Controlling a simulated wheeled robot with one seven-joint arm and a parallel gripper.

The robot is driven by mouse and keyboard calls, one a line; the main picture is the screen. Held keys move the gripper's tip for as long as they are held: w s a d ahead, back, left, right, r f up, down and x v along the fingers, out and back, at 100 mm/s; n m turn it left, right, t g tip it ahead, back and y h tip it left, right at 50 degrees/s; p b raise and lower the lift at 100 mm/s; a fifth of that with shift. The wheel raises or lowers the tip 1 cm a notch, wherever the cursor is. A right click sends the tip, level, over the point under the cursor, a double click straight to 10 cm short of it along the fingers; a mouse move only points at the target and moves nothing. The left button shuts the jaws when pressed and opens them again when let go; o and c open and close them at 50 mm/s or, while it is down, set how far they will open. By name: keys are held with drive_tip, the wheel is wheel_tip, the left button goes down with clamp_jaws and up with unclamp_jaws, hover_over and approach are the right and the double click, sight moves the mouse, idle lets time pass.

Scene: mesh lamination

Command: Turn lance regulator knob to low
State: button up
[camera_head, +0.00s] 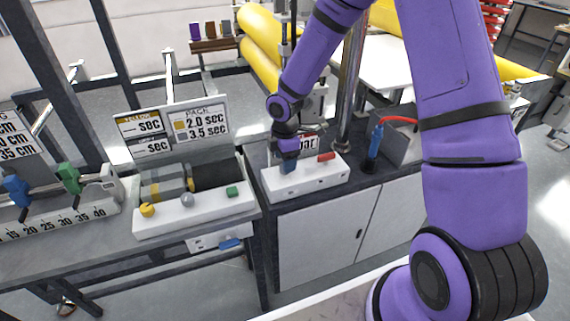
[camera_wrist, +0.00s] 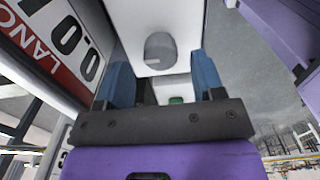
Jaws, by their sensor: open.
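A white box (camera_head: 310,180) sits on a dark-topped cabinet, with a red-and-white sign (camera_head: 307,142) behind it; part of the sign's text ends in "bar". My gripper (camera_head: 288,168) is over the left part of this box, its blue fingers pointing down. In the wrist view, a grey rounded knob (camera_wrist: 160,52) stands on a white surface, seen between the two spread fingers. I cannot tell whether the fingers touch it. The sign, reading "LANC" and "0.0", fills the left of the wrist view (camera_wrist: 50,45). The gripper hides the knob in the head view.
A red block (camera_head: 326,156) sits on the same box, right of my gripper. Another white box (camera_head: 195,212) with yellow, grey and green knobs stands to the left. A blue-handled tool (camera_head: 375,140) with a red hose and a metal post (camera_head: 348,90) stand to the right.

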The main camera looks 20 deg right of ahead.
wheel_tip(320, 180, up, 8)
drive_tip(key=shift+r, duration=0.15)
idle(0.6)
drive_tip(key=s+d+r+m+t+h, duration=0.1)
drive_tip(key=s+d+r+m, duration=0.1)
drive_tip(key=s+r+m, duration=0.5)
drive_tip(key=s+d+r+m+t+h, duration=0.1)
drive_tip(key=s+d+r+m, duration=0.3)
drive_tip(key=r, duration=0.7)
drive_tip(key=s+r+m+t+y, duration=0.1)
drive_tip(key=s+r+m, duration=0.2)
drive_tip(key=s, duration=0.6)
drive_tip(key=s+r+m+t+y, duration=0.1)
drive_tip(key=s+r+m, duration=0.3)
drive_tip(key=s, duration=0.5)
drive_tip(key=shift+s+d+r+t, duration=0.25)
drive_tip(key=shift+d+r+t, duration=0.3)
drive_tip(key=shift+r, duration=0.25)
drive_tip(key=shift+a, duration=0.1)
